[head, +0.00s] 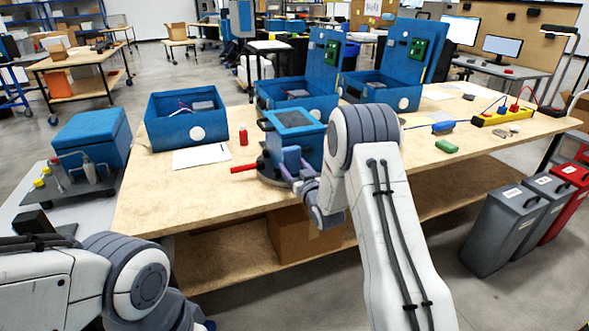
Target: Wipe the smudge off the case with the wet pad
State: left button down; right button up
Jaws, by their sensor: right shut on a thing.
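The blue case (301,124) with a dark panel on top stands near the front edge of the wooden bench, on a dark round base. My right gripper (291,165) is low against the case's front side. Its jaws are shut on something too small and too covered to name. No wet pad can be told apart there, and no smudge can be made out. My right arm hides part of the case's right side. My left arm shows at the lower left, but its gripper is out of view.
A red lever (243,169) sticks out left of the base. A red bottle (243,134), a white sheet (201,156) and open blue boxes (187,122) lie behind. A green block (446,146) and a yellow power strip (502,117) are at right. The bench's front left is clear.

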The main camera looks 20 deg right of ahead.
aim_at(318, 154)
jog(key=shift+w, duration=0.3)
jog(key=shift+d, duration=0.1)
jog(key=shift+w+d+b, duration=0.1)
jog(key=shift+d+b, duration=0.75)
jog(key=shift+d, duration=4.05)
jog(key=shift+b, duration=0.35)
jog(key=shift+w, duration=0.15)
